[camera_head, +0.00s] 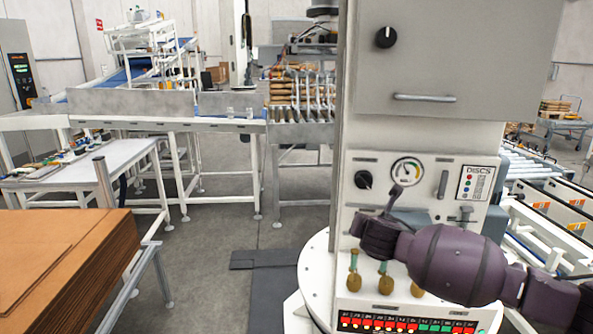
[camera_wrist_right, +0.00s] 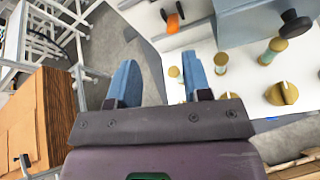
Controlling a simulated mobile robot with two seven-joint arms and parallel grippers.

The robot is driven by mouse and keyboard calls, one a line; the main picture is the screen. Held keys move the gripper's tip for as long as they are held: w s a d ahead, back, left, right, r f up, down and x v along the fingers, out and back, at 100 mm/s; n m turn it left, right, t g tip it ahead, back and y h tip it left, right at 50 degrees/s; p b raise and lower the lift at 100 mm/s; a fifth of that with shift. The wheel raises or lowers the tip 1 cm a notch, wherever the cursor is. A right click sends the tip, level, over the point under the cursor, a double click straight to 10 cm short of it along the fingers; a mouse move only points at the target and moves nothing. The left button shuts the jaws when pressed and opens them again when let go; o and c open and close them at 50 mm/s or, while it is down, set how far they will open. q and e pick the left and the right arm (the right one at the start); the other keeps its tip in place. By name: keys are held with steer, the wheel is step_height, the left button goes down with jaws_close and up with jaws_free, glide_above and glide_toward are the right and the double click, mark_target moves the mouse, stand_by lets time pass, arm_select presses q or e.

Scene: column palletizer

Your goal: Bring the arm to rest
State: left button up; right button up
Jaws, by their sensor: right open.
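My right arm (camera_head: 445,262), purple with dark joints, reaches in from the right of the head view, in front of the white machine column (camera_head: 430,135). Its dark wrist end is beside the front panel, below the round gauge (camera_head: 407,171). In the right wrist view my right gripper (camera_wrist_right: 160,78) has two blue fingers set apart, with nothing held between them. Brass-coloured pegs (camera_wrist_right: 221,63) stand on the white panel to the right of the fingers. One peg top shows close beside the right finger; contact cannot be told. My left gripper is not in view.
A stack of brown sheets (camera_head: 65,262) stands at the lower left. A white table (camera_head: 90,165) and a conveyor (camera_head: 185,122) lie behind it. A roller conveyor (camera_head: 540,172) is at the right.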

steer(key=a+r+m+t+y, duration=0.1)
steer(key=a+r+m+y, duration=0.3)
steer(key=a, duration=0.1)
steer(key=s+a+f+m+y, duration=0.55)
steer(key=s+m, duration=0.35)
steer(key=m, duration=0.3)
arm_select(q)
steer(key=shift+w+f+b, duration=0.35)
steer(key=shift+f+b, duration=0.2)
steer(key=shift+b, duration=0.55)
arm_select(e)
steer(key=s+d+f+m+h, duration=0.2)
steer(key=s+d+f+m, duration=0.2)
steer(key=s+f, duration=0.5)
steer(key=s+d+f+m+g+h, duration=0.1)
steer(key=s+d+f+m+h, duration=0.2)
steer(key=s+f, duration=0.7)
steer(key=s+d+f+m+g+h, duration=0.1)
steer(key=s+d+f+m+h, duration=0.2)
steer(key=s+d+f+m, duration=0.4)
steer(key=s+d+f, duration=0.3)
steer(key=s, duration=0.3)
steer(key=shift+d, duration=0.25)
steer(key=shift+c, duration=0.4)
